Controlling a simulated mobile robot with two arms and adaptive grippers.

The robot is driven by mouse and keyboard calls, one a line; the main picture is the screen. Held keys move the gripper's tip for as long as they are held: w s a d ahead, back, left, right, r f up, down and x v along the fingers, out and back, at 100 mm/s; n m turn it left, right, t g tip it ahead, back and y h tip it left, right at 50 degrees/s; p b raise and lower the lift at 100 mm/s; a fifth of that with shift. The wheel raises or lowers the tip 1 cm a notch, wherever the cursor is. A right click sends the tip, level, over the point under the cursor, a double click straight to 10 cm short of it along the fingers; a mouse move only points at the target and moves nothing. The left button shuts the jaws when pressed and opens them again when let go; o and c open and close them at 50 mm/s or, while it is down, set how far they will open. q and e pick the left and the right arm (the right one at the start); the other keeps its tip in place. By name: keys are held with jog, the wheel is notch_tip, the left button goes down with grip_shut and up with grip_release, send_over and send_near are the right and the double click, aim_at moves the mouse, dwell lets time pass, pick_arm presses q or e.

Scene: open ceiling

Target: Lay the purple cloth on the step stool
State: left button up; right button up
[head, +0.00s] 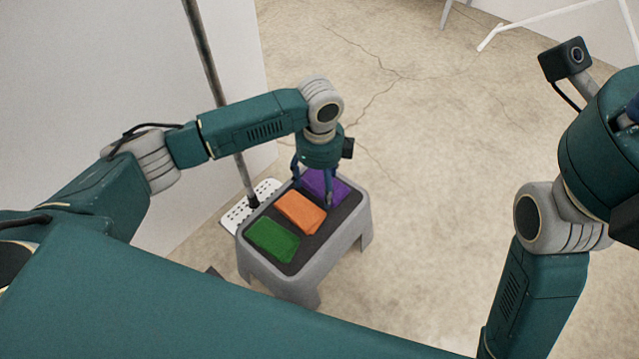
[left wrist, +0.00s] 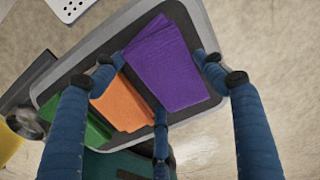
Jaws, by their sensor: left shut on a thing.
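The purple cloth (head: 327,184) is a folded flat piece at the far end of the grey step stool (head: 337,243), over its dark top. It shows large in the left wrist view (left wrist: 166,66), between my blue fingers. My left gripper (head: 312,191) is pointed down over the stool and is shut on the purple cloth. I cannot tell whether the cloth rests fully on the stool top or is slightly lifted. My right arm shows at the right of the head view, but its fingers are not seen.
An orange cloth (head: 300,212) and a green cloth (head: 271,241) lie on the same stool top, beside the purple one. A mop with a white perforated head (head: 237,213) and a pole stands by the wall, left of the stool. The floor to the right is clear.

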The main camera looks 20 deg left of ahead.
pick_arm(q)
jog(key=shift+d, duration=0.15)
jog(key=o, duration=1.2)
jog(key=shift+f, duration=0.15)
